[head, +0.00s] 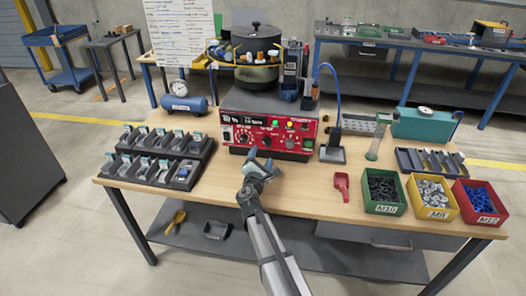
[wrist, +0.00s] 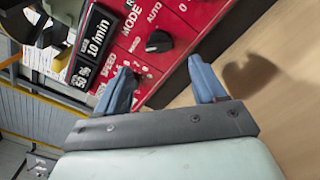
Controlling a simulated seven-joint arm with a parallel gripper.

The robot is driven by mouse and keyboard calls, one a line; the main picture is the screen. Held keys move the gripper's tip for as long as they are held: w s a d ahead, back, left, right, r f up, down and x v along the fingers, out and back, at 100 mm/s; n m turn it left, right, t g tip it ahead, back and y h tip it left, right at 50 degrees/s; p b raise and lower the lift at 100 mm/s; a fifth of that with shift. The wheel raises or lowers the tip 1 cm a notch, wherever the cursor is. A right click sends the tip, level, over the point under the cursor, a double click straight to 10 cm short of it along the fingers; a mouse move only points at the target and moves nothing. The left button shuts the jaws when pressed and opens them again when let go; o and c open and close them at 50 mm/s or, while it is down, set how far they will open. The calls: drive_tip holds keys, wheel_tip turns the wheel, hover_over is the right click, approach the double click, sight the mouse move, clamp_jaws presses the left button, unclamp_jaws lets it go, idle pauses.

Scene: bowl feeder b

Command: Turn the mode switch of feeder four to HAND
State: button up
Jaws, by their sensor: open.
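Feeder four's red control panel (head: 300,132) faces me at the back middle of the bench in the head view, under a stacked bowl. In the wrist view the panel (wrist: 130,50) is tilted. A black knob (wrist: 158,41) sits near the printed words MODE and AUTO; I cannot tell which position it points to. No HAND label is readable. My gripper (wrist: 160,66) is open, with two blue fingers. In the wrist view the knob lies just beyond the gap between the fingertips, with no visible contact. In the head view my gripper (head: 261,167) is in front of the panel, low.
A black rack (head: 160,160) of small parts stands left on the wooden bench (head: 310,195). A red scoop (head: 341,185) and green, yellow and red bins (head: 385,205) lie right. A black stand with a blue cable (head: 333,153) is right of the feeder.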

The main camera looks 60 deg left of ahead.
drive_tip(key=v, duration=0.7)
idle(0.3)
